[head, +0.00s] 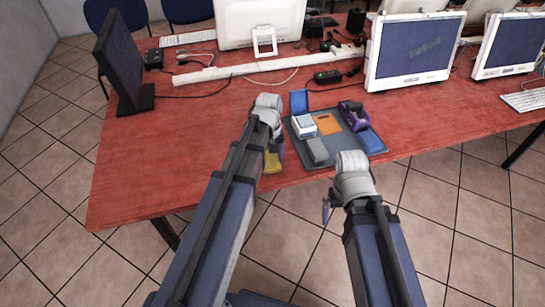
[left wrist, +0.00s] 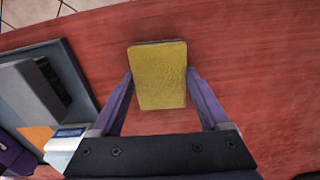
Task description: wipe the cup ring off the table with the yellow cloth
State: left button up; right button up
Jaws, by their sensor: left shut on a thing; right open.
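The yellow cloth (left wrist: 160,80) is a folded pad between the two fingers of my left gripper (left wrist: 160,72), which is shut on it. In the head view, a strip of the cloth (head: 272,163) shows below my left gripper (head: 275,148), over the red table (head: 190,140) near its front edge. I cannot tell whether the cloth touches the table. My right gripper (head: 328,205) is open, in front of the table edge, partly hidden by its own wrist. I cannot make out the cup ring in either view; my left arm and the cloth hide part of the table.
Just right of my left gripper, a grey tray (head: 343,152) holds a grey block, a white box, an orange piece and blue and purple items. A dark monitor (head: 122,65) stands at left; more monitors, cables and a white trunking (head: 235,70) lie behind. The table's left front is clear.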

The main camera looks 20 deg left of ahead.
pick_arm(q)
jog(key=shift+s+a+f, duration=0.1)
jog(key=shift+s+a, duration=0.2)
jog(key=shift+a, duration=0.05)
jog(key=shift+w+a, duration=0.25)
jog(key=shift+w, duration=0.1)
jog(key=shift+w+a, duration=0.35)
jog(key=shift+w, duration=0.25)
jog(key=shift+w+a, duration=0.35)
jog(key=shift+w, duration=0.2)
jog(key=shift+w+a, duration=0.4)
jog(key=shift+w, duration=0.25)
jog(key=shift+w+a, duration=0.4)
jog(key=shift+w, duration=0.25)
jog(key=shift+w, duration=0.1)
jog(key=shift+w+a, duration=0.5)
jog(key=shift+w, duration=0.2)
jog(key=shift+w+a, duration=0.45)
jog(key=shift+w, duration=0.2)
